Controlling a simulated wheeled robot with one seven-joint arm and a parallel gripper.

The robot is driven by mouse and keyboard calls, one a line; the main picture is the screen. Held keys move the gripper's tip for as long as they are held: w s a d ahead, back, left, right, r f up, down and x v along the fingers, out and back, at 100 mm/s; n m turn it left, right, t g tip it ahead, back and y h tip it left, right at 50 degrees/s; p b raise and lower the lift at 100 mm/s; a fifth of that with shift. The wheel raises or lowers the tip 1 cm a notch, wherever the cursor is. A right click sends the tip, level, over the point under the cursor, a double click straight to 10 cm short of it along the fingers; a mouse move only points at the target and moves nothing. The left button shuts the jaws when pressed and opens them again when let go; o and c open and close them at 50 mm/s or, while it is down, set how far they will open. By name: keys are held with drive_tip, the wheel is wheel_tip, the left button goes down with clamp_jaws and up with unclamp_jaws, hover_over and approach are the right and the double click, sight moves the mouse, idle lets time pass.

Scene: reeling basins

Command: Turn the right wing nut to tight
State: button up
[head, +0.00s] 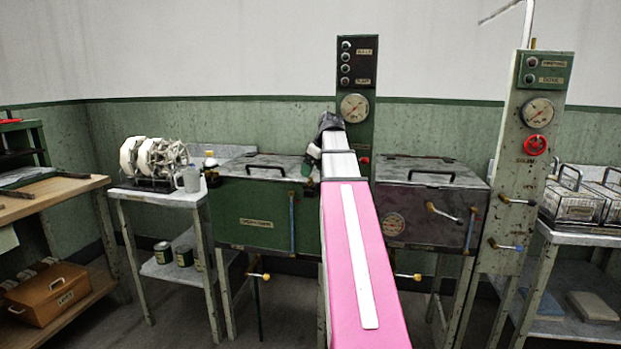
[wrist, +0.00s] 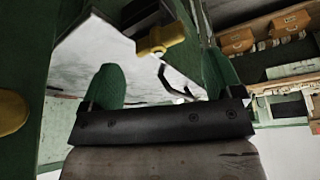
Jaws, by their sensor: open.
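In the wrist view, my gripper (wrist: 162,80) is open, with its two green fingers apart and nothing held between them. A yellow wing nut (wrist: 155,41) shows beyond the fingers, near the upper middle, on a dark mount by green metal. A second yellow piece (wrist: 11,112), perhaps the other wing nut, is cut off at the left edge. I cannot tell which is the right one. In the head view my gripper (head: 309,161) is partly hidden by my pink arm, at the right end of the green basin (head: 262,208). No wing nut shows clearly there.
A dark basin (head: 422,212) stands right of my arm. A tall gauge panel (head: 355,72) rises behind my arm, and a pale valve post (head: 520,150) stands farther right. A side table (head: 160,197) holds white reels (head: 152,160) and a mug (head: 191,180).

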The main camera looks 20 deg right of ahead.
sight(311, 178)
drive_tip(key=shift+x, duration=1.9)
drive_tip(key=c, duration=0.8)
